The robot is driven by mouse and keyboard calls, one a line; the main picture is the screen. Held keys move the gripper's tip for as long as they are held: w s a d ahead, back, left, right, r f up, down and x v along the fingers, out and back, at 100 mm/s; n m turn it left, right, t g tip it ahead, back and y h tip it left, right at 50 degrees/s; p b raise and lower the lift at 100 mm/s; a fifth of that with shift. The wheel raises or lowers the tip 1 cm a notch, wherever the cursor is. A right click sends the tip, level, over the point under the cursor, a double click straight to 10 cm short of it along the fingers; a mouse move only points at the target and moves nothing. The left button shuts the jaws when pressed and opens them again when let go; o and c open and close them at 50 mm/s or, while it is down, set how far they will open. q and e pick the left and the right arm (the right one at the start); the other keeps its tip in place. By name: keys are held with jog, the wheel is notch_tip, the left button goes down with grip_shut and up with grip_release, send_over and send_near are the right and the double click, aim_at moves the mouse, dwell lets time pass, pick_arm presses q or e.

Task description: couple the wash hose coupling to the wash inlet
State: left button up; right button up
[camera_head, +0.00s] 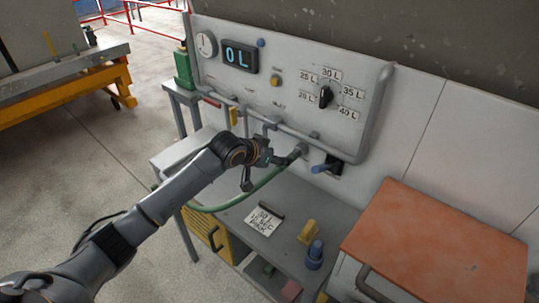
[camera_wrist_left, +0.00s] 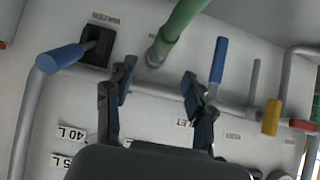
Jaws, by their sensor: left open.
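The green wash hose (camera_head: 230,206) loops below my left arm and rises to the panel. In the left wrist view the hose (camera_wrist_left: 183,20) runs down to a grey round end (camera_wrist_left: 155,53) against the panel, seemingly the coupling at the inlet. I cannot tell whether it is locked. My left gripper (camera_head: 290,157) is close to the panel in the head view. In the left wrist view its fingers (camera_wrist_left: 158,82) are apart, with nothing between the tips; the hose end shows beyond them. My right gripper is not in view.
A blue lever (camera_head: 325,166) on a black box sits right of the gripper. A grey pipe (camera_head: 290,128) crosses the panel. Below, a shelf holds a card (camera_head: 264,219), a yellow block (camera_head: 309,232) and a blue item (camera_head: 315,254). An orange-topped cabinet (camera_head: 440,240) stands at right.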

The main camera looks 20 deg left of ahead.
pick_arm(q)
jog(key=shift+v, duration=2.1)
